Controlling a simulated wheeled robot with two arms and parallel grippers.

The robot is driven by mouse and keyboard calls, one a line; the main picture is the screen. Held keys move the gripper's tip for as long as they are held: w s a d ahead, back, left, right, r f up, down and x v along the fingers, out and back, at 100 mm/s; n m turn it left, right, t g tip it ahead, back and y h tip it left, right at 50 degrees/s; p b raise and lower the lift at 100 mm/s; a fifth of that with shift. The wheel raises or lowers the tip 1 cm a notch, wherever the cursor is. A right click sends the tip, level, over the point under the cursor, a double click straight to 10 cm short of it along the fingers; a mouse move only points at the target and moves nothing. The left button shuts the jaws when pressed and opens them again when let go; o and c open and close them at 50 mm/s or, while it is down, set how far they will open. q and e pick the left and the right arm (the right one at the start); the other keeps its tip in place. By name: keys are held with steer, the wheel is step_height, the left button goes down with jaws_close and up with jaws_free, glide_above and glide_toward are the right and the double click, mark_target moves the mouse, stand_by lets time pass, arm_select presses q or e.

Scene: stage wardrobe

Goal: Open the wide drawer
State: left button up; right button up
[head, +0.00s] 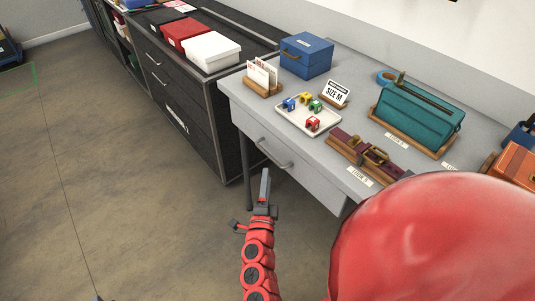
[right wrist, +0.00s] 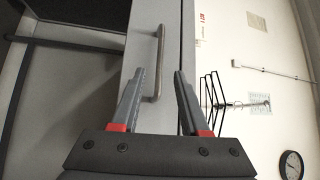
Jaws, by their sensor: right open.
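The wide drawer (head: 249,129) is in the front of the grey table and looks shut. Its metal bar handle (head: 272,155) shows in the head view. In the right wrist view the handle (right wrist: 160,50) stands off the drawer front (right wrist: 141,47), its lower end between my fingertips in the picture. My right gripper (head: 265,182) is just in front of the drawer, near the handle. In the right wrist view the gripper (right wrist: 160,73) is open and empty, one finger on each side of the handle's line; no contact shows. My left gripper is out of view.
The tabletop (head: 338,139) holds a tray (head: 291,118) of coloured pieces, a belt stand (head: 346,155), a blue box (head: 306,56) and a teal bag (head: 418,115). A dark drawer cabinet (head: 190,102) stands at left. The floor (head: 100,160) before it is clear.

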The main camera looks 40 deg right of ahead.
mark_target(269, 154)
steer(key=p+x, duration=0.1)
steer(key=x, duration=0.8)
steer(key=shift+w+d, duration=0.1)
steer(key=shift+d, duration=0.05)
jaws_close()
steer(key=shift+f, duration=0.1)
stand_by(0.9)
